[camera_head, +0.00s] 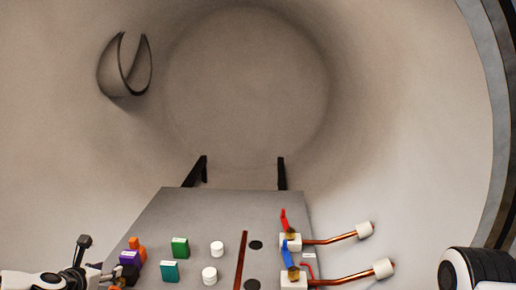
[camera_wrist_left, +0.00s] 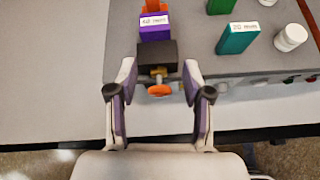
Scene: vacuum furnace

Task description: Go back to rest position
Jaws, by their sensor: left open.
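My left gripper (camera_head: 98,262) is at the lower left of the head view, beside the left edge of the grey table (camera_head: 190,210). In the left wrist view its two fingers (camera_wrist_left: 158,72) are spread open. Between and beyond the fingertips is a black block (camera_wrist_left: 155,54) with a brass fitting and an orange knob (camera_wrist_left: 160,91). I cannot tell whether the fingers touch the block. My right gripper is not in view.
On the table are a purple box (camera_head: 130,257), green box (camera_head: 180,247), teal box (camera_head: 170,271), white jars (camera_head: 217,248) and orange pieces (camera_head: 137,246). Copper rods (camera_head: 335,238) with white ends jut right. A curved metal piece (camera_head: 124,75) is on the chamber wall.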

